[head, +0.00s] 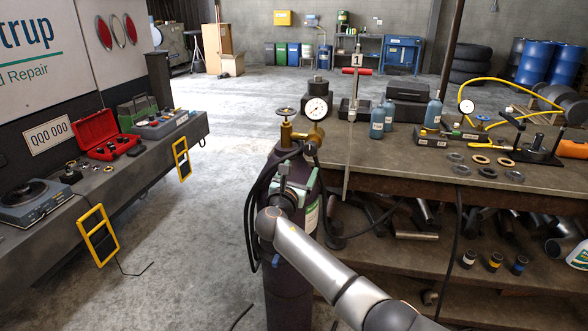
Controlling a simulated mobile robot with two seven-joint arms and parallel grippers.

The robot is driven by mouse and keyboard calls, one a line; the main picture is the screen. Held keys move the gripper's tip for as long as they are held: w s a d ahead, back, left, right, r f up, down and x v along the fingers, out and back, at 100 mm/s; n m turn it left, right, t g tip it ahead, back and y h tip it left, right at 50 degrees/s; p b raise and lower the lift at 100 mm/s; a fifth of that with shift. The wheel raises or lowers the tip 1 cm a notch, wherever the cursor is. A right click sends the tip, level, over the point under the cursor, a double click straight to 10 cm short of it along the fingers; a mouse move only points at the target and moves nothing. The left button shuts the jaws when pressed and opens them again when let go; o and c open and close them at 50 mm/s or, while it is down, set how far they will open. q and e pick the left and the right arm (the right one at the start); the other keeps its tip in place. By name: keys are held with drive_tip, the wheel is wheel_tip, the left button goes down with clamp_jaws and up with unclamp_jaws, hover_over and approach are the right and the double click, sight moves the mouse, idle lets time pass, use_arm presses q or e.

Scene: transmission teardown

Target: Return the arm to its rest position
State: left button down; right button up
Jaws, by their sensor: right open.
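My right arm (325,265) reaches in from the bottom right of the head view. Its right gripper (288,176) is in front of the upper part of a dark gas cylinder (285,285) and points away from me. The gripper is open, with nothing seen held in it. I cannot tell whether it touches the cylinder or its black hose (250,215). The cylinder has a brass valve (287,132) and a round gauge (316,109) on top. My left gripper is not in view.
A workbench (390,160) on the right holds bottles, rings, a press and a yellow hose (510,85). A long bench (150,165) on the left carries a red case (98,130) and a scale (35,200). The floor (215,200) between them is open.

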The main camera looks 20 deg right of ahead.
drive_tip(key=s+a+f+m+g+y, duration=0.1)
drive_tip(key=s+a+f+m+y, duration=0.15)
drive_tip(key=s+f, duration=0.5)
drive_tip(key=s+a+f+m+g+y, duration=0.1)
drive_tip(key=s+a+f+m+y, duration=0.2)
drive_tip(key=f, duration=0.8)
drive_tip(key=s+a+f+m+g+y, duration=0.1)
drive_tip(key=s+f+m+g+y, duration=0.2)
drive_tip(key=s+f, duration=0.5)
drive_tip(key=s+a+f+m+y, duration=0.1)
drive_tip(key=s+f+m+y, duration=0.1)
drive_tip(key=s+m, duration=0.6)
drive_tip(key=s+a+f+m+y, duration=0.1)
drive_tip(key=s+f+m, duration=0.4)
drive_tip(key=s, duration=1.2)
drive_tip(key=m+y, duration=0.1)
drive_tip(key=m, duration=0.2)
drive_tip(key=shift+a, duration=0.4)
drive_tip(key=shift+m+y, duration=0.25)
